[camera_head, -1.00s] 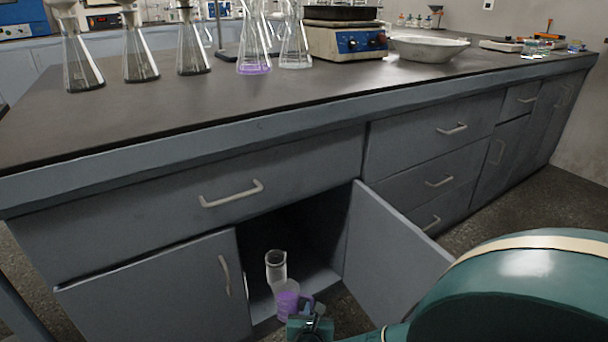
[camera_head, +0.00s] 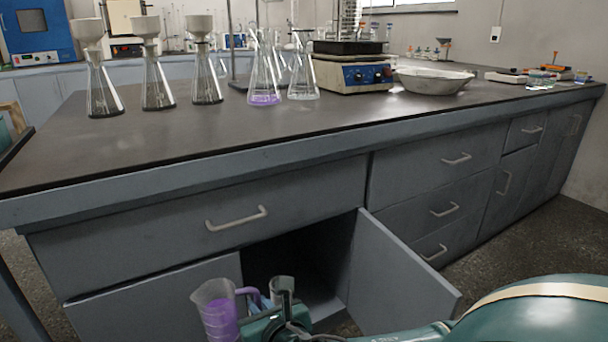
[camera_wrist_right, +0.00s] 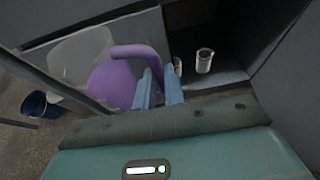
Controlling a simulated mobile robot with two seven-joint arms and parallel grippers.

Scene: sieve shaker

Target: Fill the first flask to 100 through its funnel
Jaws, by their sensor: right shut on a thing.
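My right gripper (camera_head: 262,302) is shut on the purple handle of a clear jug (camera_head: 218,310) with purple contents, held in front of the open cabinet below bench height. In the right wrist view, the jug (camera_wrist_right: 110,85) is left of my blue fingers (camera_wrist_right: 158,85), and its handle reaches them. Three conical flasks stand in a row at the bench's left: a left one (camera_head: 104,95), a middle one (camera_head: 158,92) and a right one (camera_head: 207,88). Each has a white funnel in its neck. Their fill level is too small to tell. My left gripper is out of view.
The bench top (camera_head: 130,145) is clear in front of the flasks. An open cabinet door (camera_head: 400,270) juts out. A clear glass vessel (camera_wrist_right: 204,60) stands inside the cabinet.

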